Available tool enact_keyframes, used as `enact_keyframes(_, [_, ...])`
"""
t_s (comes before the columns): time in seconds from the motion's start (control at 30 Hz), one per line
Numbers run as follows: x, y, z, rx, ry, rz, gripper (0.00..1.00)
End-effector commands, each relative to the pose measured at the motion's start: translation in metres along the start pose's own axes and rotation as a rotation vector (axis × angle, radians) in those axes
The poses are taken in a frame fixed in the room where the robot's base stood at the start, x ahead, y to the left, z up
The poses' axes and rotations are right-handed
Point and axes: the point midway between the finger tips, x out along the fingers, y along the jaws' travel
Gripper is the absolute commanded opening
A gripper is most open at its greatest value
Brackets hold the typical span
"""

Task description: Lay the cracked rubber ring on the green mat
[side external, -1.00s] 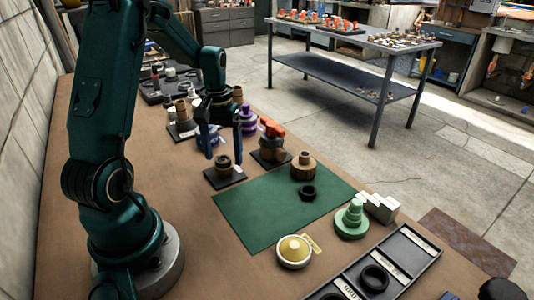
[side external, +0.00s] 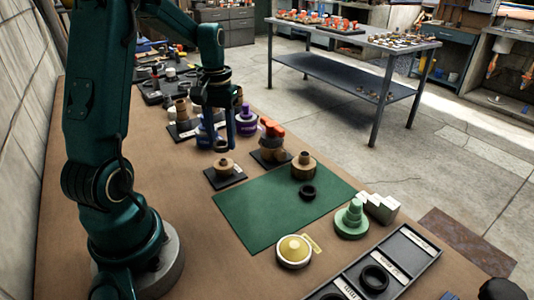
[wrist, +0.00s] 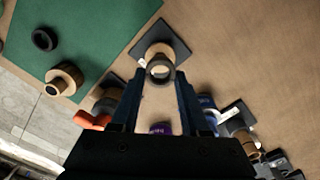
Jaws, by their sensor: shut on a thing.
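My gripper (side external: 221,143) is shut on a dark rubber ring (wrist: 160,82), held between the fingertips in the wrist view. The ring is in the air above a tan stepped fitting (side external: 224,165) on a black base plate, apart from it. The green mat (side external: 255,210) lies flat to the right of and nearer than the gripper in the side view; it also shows at upper left in the wrist view (wrist: 100,20). Another black ring (side external: 307,192) lies on the mat. I cannot make out a crack on either ring.
A tan fitting (side external: 304,166) stands on the mat's far part. An orange-topped fitting (side external: 271,140), blue and purple pieces stand near the gripper. A yellow-domed part (side external: 294,250), a green stepped part (side external: 351,219) and a black tray (side external: 405,260) lie around the mat. The mat's middle is bare.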

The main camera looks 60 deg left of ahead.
Motion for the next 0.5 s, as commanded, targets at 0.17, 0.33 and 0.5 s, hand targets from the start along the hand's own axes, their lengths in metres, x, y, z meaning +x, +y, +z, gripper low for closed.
enact_keyframes(0.17, [-0.035, 0.000, -0.001, 0.000, 0.006, 0.000, 0.00])
enact_keyframes(0.33, [-0.053, 0.000, -0.001, 0.022, 0.005, 0.000, 0.00])
enact_keyframes(0.5, [-0.053, 0.000, 0.001, 0.201, 0.006, 0.000, 0.00])
